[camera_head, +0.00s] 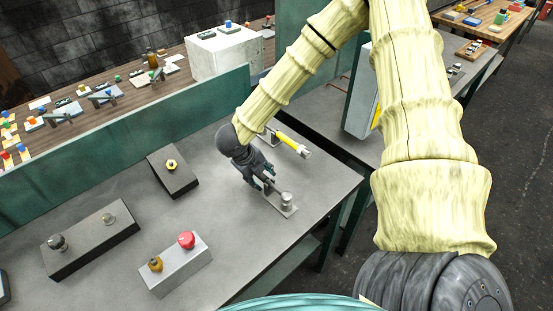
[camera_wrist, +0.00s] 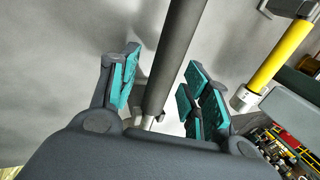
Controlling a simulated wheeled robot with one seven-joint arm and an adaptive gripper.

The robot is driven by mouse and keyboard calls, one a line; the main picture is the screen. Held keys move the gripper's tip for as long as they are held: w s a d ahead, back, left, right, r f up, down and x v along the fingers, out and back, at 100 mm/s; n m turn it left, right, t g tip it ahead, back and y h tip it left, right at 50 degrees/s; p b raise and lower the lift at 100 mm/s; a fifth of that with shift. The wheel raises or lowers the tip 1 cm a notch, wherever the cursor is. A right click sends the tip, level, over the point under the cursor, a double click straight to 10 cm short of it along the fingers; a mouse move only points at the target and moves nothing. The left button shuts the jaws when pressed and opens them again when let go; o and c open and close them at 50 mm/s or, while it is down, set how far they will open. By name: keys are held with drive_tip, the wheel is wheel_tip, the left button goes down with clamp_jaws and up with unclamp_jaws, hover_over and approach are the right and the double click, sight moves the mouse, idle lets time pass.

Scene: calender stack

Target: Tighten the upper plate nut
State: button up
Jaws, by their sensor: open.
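A brass-coloured, nut-like piece (camera_head: 171,164) sits on a dark block (camera_head: 180,183) left of my gripper. I cannot tell whether it is the upper plate nut. My gripper (camera_head: 268,180) is low over the bench's right part, beside a small metal plate (camera_head: 276,203) with a short round post (camera_head: 287,199). In the wrist view my gripper (camera_wrist: 160,95) is open, with teal pads apart. A dark grey rod (camera_wrist: 175,55) runs between the fingers, with visible gaps to the pads. The rod's lower end is partly hidden by my gripper.
A yellow cylinder with metal ends (camera_head: 291,143) lies behind my gripper; it also shows in the wrist view (camera_wrist: 282,55). A grey box (camera_head: 175,265) carries a red button and a brass knob. A long dark block (camera_head: 91,239) has two knobs. A green panel (camera_head: 130,130) edges the bench.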

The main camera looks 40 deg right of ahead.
clamp_jaws()
drive_tip(key=shift+r, duration=0.1)
idle(0.3)
drive_tip(key=shift+r+b, duration=0.65)
drive_tip(key=shift+r, duration=0.5)
drive_tip(key=s+a+r+b, duration=0.1)
drive_tip(key=s+a+b, duration=0.1)
drive_tip(key=a, duration=0.5)
drive_tip(key=s+a+r+b, duration=0.1)
drive_tip(key=a+b, duration=0.2)
drive_tip(key=a, duration=0.5)
drive_tip(key=shift+s+a+r, duration=0.25)
drive_tip(key=shift+s+a, duration=0.05)
drive_tip(key=shift+s, duration=0.05)
drive_tip(key=c, duration=0.8)
unclamp_jaws()
clamp_jaws()
